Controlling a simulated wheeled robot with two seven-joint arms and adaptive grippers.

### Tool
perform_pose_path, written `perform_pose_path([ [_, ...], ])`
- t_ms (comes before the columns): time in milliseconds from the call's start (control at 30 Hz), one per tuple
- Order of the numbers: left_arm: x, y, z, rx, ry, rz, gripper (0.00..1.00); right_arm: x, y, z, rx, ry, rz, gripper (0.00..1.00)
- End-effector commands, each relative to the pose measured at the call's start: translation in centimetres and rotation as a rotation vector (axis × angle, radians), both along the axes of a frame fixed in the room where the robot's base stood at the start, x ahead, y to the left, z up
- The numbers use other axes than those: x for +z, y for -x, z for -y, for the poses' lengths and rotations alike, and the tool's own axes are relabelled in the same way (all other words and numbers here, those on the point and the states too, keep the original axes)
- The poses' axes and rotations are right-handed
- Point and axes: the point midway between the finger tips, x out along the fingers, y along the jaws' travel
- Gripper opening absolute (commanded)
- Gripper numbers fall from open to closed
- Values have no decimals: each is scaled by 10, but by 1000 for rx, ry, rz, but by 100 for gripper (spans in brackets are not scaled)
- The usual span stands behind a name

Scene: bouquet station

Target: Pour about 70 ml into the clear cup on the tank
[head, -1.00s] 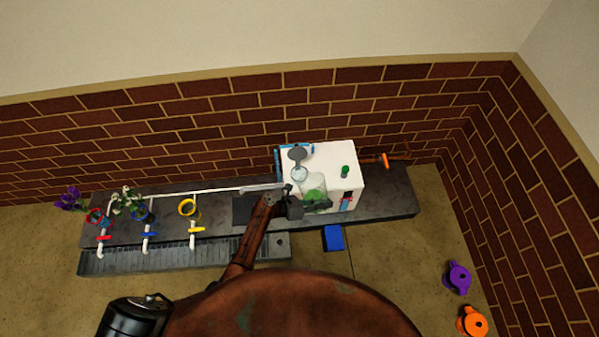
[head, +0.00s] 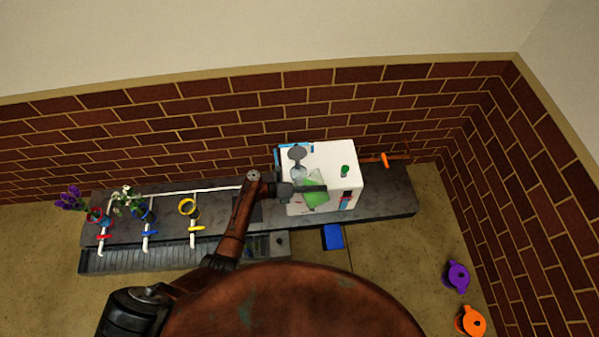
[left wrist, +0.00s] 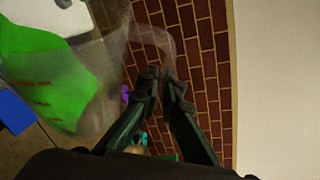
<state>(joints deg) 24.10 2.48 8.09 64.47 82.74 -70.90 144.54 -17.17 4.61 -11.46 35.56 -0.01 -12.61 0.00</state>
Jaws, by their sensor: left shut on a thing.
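My left gripper (head: 315,188) is shut on a clear jug with green liquid (head: 316,197), above the front left of the white tank (head: 340,160). In the left wrist view the jug (left wrist: 65,80) fills the left side, with red marks on its wall. Its clear handle is at the fingertips (left wrist: 165,80). The jug looks tilted, with the green toward its left. The clear cup (head: 299,173) stands on the tank just behind the jug, beside a grey round head (head: 297,152). The jug partly hides it. Any liquid in the cup is too small to tell. My right gripper is not in view.
The tank has a green knob (head: 345,171) on top. On the left of the dark counter (head: 390,200) are red, blue and yellow rings, some with flowers (head: 125,197), and a white pipe. A blue block (head: 333,236) lies in front. Purple (head: 456,276) and orange (head: 471,321) cans are at right.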

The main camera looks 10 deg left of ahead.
Motion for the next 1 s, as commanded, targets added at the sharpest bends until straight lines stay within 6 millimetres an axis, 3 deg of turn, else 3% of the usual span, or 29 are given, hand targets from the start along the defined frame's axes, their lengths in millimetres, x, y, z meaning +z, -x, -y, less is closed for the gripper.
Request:
perform_pose_path([
  [1000,12,-7,-11,3,66,-74,0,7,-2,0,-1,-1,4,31],
])
